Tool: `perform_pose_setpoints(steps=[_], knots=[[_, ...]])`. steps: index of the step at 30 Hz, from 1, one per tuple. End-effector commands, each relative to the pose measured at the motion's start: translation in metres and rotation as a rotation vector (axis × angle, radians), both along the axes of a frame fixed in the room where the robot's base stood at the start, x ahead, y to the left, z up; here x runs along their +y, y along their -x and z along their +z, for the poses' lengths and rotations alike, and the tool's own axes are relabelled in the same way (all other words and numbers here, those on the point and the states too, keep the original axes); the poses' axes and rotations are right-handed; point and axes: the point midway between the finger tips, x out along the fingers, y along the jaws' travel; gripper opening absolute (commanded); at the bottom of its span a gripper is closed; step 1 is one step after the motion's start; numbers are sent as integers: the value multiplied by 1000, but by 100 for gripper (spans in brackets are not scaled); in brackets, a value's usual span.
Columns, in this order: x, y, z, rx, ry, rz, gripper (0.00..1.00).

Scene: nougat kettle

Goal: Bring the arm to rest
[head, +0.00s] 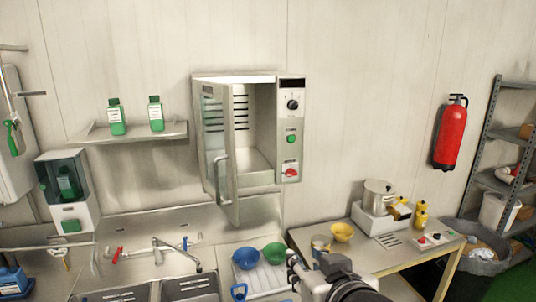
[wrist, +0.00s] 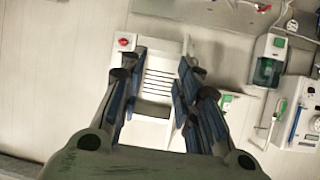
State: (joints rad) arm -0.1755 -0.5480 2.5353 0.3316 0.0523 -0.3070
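My gripper (head: 297,268) is at the bottom middle of the head view, in front of the counter and the gap beside the side table. In the wrist view my gripper (wrist: 160,75) shows its blue-padded fingers spread apart on both sides, with no object held between them. Beyond the fingers is a pale metal unit with dark slots (wrist: 158,82) and a red knob, some way off and partly hidden by the fingers. In the head view my arm comes in from the bottom edge.
A wall oven (head: 240,140) has its door standing open. Blue and green bowls (head: 246,258) sit in a rack on the counter. The side table (head: 405,262) holds a pot (head: 378,190), a yellow bowl (head: 342,231) and a button box. A fire extinguisher (head: 450,133) hangs at right.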

Motion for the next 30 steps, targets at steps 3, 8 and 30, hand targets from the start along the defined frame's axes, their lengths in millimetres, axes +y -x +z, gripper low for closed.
perform_pose_setpoints(steps=[3,8,30], knots=[[-2,4,-16,19,6,1,31],[-6,18,-75,95,11,4,31],[-60,141,-374,607,77,-121,31]])
